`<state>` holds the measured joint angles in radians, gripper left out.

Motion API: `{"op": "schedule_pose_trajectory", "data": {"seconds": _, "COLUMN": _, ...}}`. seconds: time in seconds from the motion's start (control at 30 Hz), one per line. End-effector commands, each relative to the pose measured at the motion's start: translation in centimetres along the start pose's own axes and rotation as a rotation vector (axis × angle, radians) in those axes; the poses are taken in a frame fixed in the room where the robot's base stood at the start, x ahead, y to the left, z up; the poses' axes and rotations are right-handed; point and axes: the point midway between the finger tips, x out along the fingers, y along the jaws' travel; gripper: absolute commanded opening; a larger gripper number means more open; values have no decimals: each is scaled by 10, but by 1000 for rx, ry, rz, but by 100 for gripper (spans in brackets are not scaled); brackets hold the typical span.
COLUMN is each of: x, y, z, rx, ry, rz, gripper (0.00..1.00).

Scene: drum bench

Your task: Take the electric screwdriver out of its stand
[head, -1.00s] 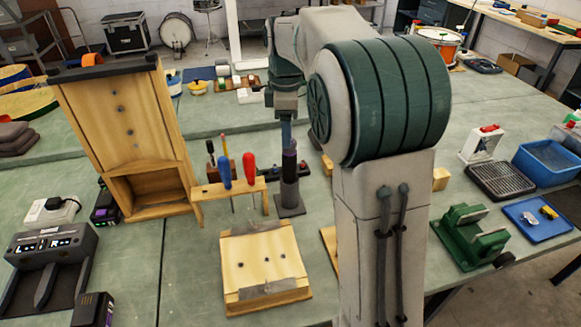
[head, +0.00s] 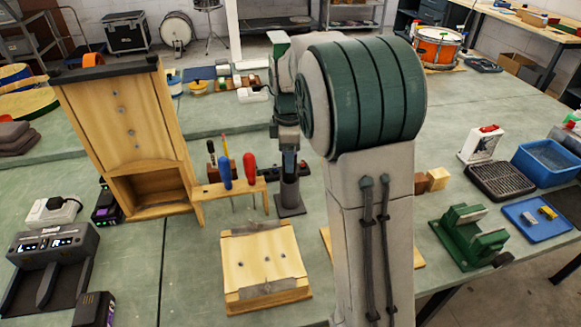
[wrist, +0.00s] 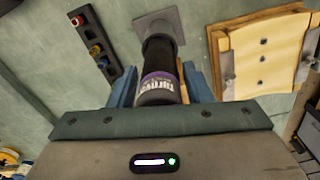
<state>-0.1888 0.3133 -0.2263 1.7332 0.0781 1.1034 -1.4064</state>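The electric screwdriver (wrist: 160,88), dark with a purple band and lettering, stands in its stand (head: 290,196), a dark grey tube on a square base. The stand's base (wrist: 168,22) also shows at the top of the wrist view. My gripper (head: 289,163) is over the stand, pointing down. In the wrist view my gripper's two blue fingers (wrist: 160,82) are on either side of the screwdriver, with narrow gaps at the tips, so it looks open around it. In the head view the fingers hide most of the screwdriver.
A wooden rack (head: 232,188) with red and blue screwdrivers stands just left of the stand. A dark strip (wrist: 97,45) with coloured pieces lies near it. A wooden block (head: 262,262) is in front, and a tall wooden case (head: 125,120) stands at left.

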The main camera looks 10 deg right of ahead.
Motion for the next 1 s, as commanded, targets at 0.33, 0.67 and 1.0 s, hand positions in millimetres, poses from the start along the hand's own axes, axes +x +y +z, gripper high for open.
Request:
{"op": "schedule_pose_trajectory", "data": {"seconds": 0.33, "x": -1, "y": 0, "z": 0, "rx": 0, "ry": 0, "rz": 1, "gripper": 0}}
{"op": "schedule_pose_trajectory", "data": {"seconds": 0.67, "x": -40, "y": 1, "z": 0, "rx": -1, "ry": 1, "rz": 7, "gripper": 0}}
{"op": "schedule_pose_trajectory", "data": {"seconds": 1.0, "x": -95, "y": 1, "z": 0, "rx": 1, "ry": 0, "rz": 3, "gripper": 0}}
